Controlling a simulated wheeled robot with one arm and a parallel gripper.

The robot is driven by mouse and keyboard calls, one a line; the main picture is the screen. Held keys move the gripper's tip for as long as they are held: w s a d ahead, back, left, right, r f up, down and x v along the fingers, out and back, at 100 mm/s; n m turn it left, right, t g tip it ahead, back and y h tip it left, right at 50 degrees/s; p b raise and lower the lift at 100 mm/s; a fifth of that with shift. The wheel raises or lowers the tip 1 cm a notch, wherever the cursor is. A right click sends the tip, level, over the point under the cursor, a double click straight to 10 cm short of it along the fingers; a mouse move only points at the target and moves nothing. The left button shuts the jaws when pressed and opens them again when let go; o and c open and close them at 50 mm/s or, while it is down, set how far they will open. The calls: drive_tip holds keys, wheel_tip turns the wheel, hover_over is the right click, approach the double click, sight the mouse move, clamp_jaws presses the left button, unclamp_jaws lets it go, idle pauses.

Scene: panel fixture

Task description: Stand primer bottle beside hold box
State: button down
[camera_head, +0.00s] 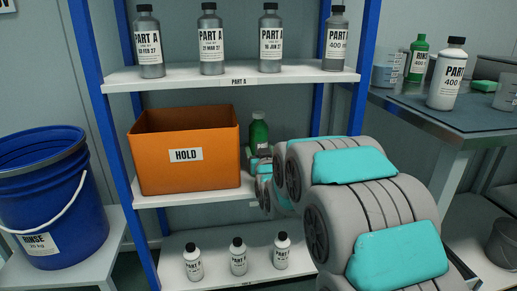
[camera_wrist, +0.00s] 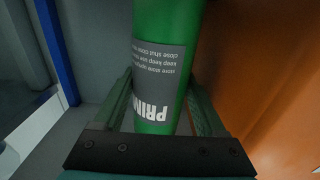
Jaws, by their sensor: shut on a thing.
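The hold box (camera_head: 150,155) is an orange open box with a HOLD label. My gripper (camera_wrist: 160,115) is shut on the primer bottle (camera_wrist: 168,20), with a finger on each side of it; the grey PRIMER label shows upside down in the wrist view. The hold box (camera_wrist: 270,80) is at the right there, close to one finger. In the head view my arm hides the bottle's lower part, so I cannot tell whether its base touches the shelf.
The middle shelf (camera_head: 165,200) is bounded by blue posts (camera_head: 88,60). Several PART A bottles (camera_head: 212,45) stand on the top shelf, and small white ones (camera_head: 238,258) on the bottom shelf. A blue bucket (camera_head: 50,190) is at left, a bench (camera_head: 430,108) at right.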

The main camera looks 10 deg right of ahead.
unclamp_jaws()
drive_tip(key=shift+f, duration=0.1)
drive_tip(key=shift+s, duration=0.15)
drive_tip(key=s, duration=0.7)
drive_tip(key=shift+s+b, duration=0.3)
drive_tip(key=shift+b, duration=0.05)
drive_tip(key=shift+s+b, duration=2.05)
drive_tip(key=shift+b, duration=0.45)
